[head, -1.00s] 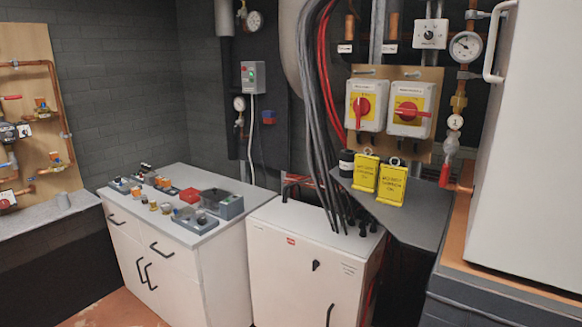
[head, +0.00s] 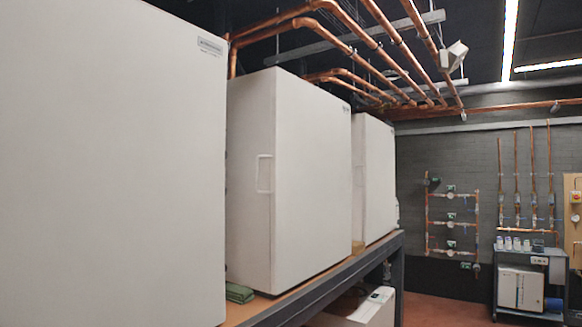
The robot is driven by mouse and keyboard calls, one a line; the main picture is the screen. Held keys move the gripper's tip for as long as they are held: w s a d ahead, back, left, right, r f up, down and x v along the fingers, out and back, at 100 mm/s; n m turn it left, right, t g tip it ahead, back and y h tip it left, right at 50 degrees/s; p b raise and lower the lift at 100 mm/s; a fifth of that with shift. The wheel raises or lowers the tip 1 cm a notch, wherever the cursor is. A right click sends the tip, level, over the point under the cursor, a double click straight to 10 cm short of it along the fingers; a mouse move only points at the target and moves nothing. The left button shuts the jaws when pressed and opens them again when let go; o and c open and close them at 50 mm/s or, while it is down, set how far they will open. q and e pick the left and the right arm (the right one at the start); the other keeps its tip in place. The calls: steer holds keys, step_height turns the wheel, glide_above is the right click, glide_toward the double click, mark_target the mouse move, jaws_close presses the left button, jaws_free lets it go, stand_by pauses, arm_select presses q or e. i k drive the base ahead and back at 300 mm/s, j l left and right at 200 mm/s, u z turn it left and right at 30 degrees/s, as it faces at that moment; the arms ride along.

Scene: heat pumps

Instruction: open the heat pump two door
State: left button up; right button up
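Three tall white heat pump cabinets stand in a row on a long raised bench. The nearest cabinet (head: 110,160) fills the left of the head view. The middle cabinet (head: 300,185) has its door shut, with a white vertical handle (head: 264,174) on the side facing me. The far cabinet (head: 376,180) is partly hidden behind the middle one. Small labels sit near the cabinets' top corners, too small to read surely, so I cannot tell which cabinet is number two. Neither of my grippers is in view.
The bench (head: 345,278) has a dark front edge running away to the right. A green folded item (head: 239,293) lies between cabinets. Copper pipes (head: 385,50) run overhead. A cart (head: 527,270) stands at the far right. Reddish floor (head: 445,310) is clear ahead.

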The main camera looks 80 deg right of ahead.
mark_target(310, 156)
steer(key=z, duration=2.8)
